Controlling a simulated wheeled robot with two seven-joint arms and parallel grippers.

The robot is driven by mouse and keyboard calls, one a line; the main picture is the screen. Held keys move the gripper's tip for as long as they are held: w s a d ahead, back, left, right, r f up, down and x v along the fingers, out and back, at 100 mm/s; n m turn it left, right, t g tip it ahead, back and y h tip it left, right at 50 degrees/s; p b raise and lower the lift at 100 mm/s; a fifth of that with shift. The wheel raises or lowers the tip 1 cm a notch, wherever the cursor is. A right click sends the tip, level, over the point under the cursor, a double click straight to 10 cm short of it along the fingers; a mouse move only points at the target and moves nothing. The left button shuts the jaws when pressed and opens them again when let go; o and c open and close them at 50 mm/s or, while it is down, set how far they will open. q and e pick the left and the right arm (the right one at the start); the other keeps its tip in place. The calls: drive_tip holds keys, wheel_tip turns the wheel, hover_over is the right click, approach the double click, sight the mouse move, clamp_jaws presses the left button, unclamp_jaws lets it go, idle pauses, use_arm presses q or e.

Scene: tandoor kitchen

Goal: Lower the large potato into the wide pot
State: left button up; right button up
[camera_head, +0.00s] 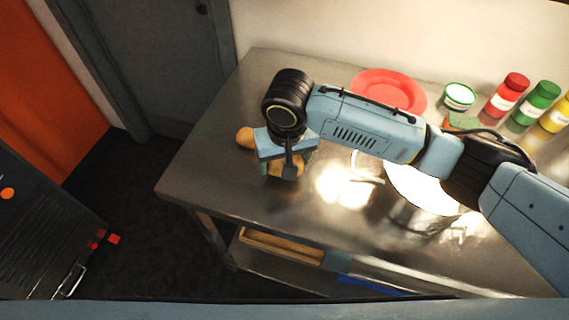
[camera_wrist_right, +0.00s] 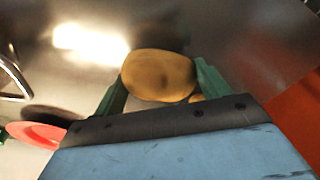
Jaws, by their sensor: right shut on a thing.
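The large potato (camera_wrist_right: 158,75) is yellow-brown and sits between the two green fingers of my right gripper (camera_wrist_right: 160,85) in the wrist view, which is shut on it. In the head view part of this potato (camera_head: 287,170) shows below my right gripper (camera_head: 285,168), over the left part of the steel table. I cannot tell whether it still touches the table. The wide pot (camera_head: 405,214) is shiny metal with a bright inside and stands to the right, partly hidden by my right arm. My left gripper is not in view.
Another potato (camera_head: 246,138) lies just left of my right gripper. A red plate (camera_head: 390,88) is at the back, with a white-and-green container (camera_head: 459,96) and red (camera_head: 507,95), green (camera_head: 535,106) and yellow (camera_head: 558,115) jars. The steel table (camera_head: 215,165) is clear at its left end.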

drive_tip(key=r, duration=0.2)
drive_tip(key=r+p, duration=0.1)
drive_tip(key=r, duration=0.2)
drive_tip(key=r+p, duration=0.1)
drive_tip(key=r, duration=0.2)
drive_tip(key=shift+d+r, duration=0.15)
drive_tip(key=shift+d, duration=0.15)
drive_tip(key=s+d+r+p, duration=0.1)
drive_tip(key=d+r+p, duration=0.1)
drive_tip(key=d+p, duration=0.2)
drive_tip(key=d+r+p, duration=0.2)
drive_tip(key=d+p, duration=0.3)
drive_tip(key=p, duration=0.1)
drive_tip(key=s+d+r+p, duration=0.1)
drive_tip(key=d+r+p, duration=0.1)
drive_tip(key=d+p, duration=0.3)
drive_tip(key=shift+s+d+p, duration=0.2)
drive_tip(key=shift+s+p, duration=0.15)
drive_tip(key=shift+p, duration=0.2)
drive_tip(key=shift+s+d+f+b, duration=0.15)
drive_tip(key=shift+s+d+f, duration=0.3)
drive_tip(key=shift+d, duration=2.6)
drive_tip(key=shift+s+d+f+b, duration=0.2)
drive_tip(key=shift+s+d, duration=0.4)
drive_tip(key=shift+d, duration=2.4)
drive_tip(key=shift+s+d+f+b, duration=0.1)
drive_tip(key=shift+s+d+f, duration=0.4)
drive_tip(key=shift+d, duration=2.55)
drive_tip(key=shift+f+b, duration=1.85)
drive_tip(key=shift+f, duration=2.55)
